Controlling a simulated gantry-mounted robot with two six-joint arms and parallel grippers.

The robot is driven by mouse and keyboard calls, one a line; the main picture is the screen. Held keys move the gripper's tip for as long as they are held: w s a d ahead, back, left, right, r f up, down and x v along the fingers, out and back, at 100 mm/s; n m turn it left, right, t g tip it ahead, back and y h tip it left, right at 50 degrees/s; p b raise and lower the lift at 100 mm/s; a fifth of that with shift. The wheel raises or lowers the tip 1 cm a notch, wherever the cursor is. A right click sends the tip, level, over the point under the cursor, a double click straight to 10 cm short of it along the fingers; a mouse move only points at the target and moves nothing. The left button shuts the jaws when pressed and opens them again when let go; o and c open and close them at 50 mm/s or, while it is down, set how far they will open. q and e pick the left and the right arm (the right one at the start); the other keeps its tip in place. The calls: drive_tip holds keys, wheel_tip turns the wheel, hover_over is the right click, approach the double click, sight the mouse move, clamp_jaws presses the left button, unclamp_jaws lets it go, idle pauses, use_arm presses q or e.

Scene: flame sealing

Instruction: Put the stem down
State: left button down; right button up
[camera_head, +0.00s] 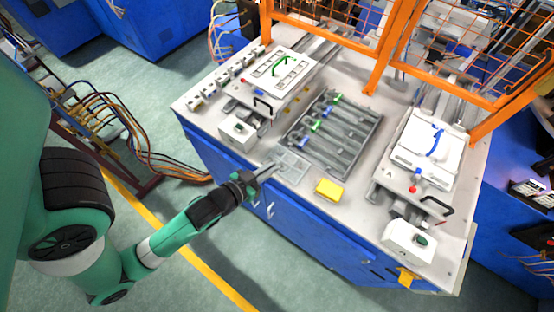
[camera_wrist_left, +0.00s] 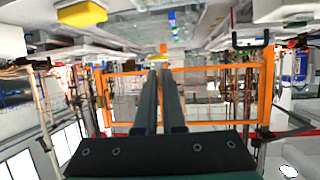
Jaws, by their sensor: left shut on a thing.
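My left gripper (camera_head: 270,172) reaches in over the front edge of the bench, its fingers over a clear flat plate (camera_head: 292,173). In the left wrist view its two long fingers (camera_wrist_left: 159,75) are close together. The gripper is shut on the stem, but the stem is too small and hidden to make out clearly. A grey rack (camera_head: 343,155) with several rods and blue and green pieces lies just beyond the plate. A green curved stem (camera_head: 283,65) lies on the left white fixture and a blue one (camera_head: 437,142) on the right white fixture. My right gripper is not in view.
A yellow block (camera_head: 328,189) sits right of the plate and also shows in the left wrist view (camera_wrist_left: 82,14). White button boxes (camera_head: 237,130) (camera_head: 408,243) stand near the front. An orange mesh fence (camera_head: 330,35) closes the back. Bare bench lies around the yellow block.

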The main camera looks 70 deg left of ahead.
use_arm(q)
drive_tip(key=shift+d+r+p, duration=0.15)
drive_tip(key=shift+r+p, duration=0.15)
drive_tip(key=shift+r, duration=0.05)
drive_tip(key=w+d+r+m+t+h+p, duration=0.1)
drive_tip(key=w+d+r+m+h+p, duration=0.2)
drive_tip(key=d+p, duration=0.2)
drive_tip(key=w+d+r+m+t+h+p, duration=0.1)
drive_tip(key=w+d+r+m+h+p, duration=0.2)
drive_tip(key=d+p, duration=0.3)
drive_tip(key=w+d, duration=0.1)
drive_tip(key=d, duration=0.1)
drive_tip(key=shift+w+d+r+h, duration=0.2)
drive_tip(key=shift+d+h, duration=0.1)
drive_tip(key=shift+a, duration=0.1)
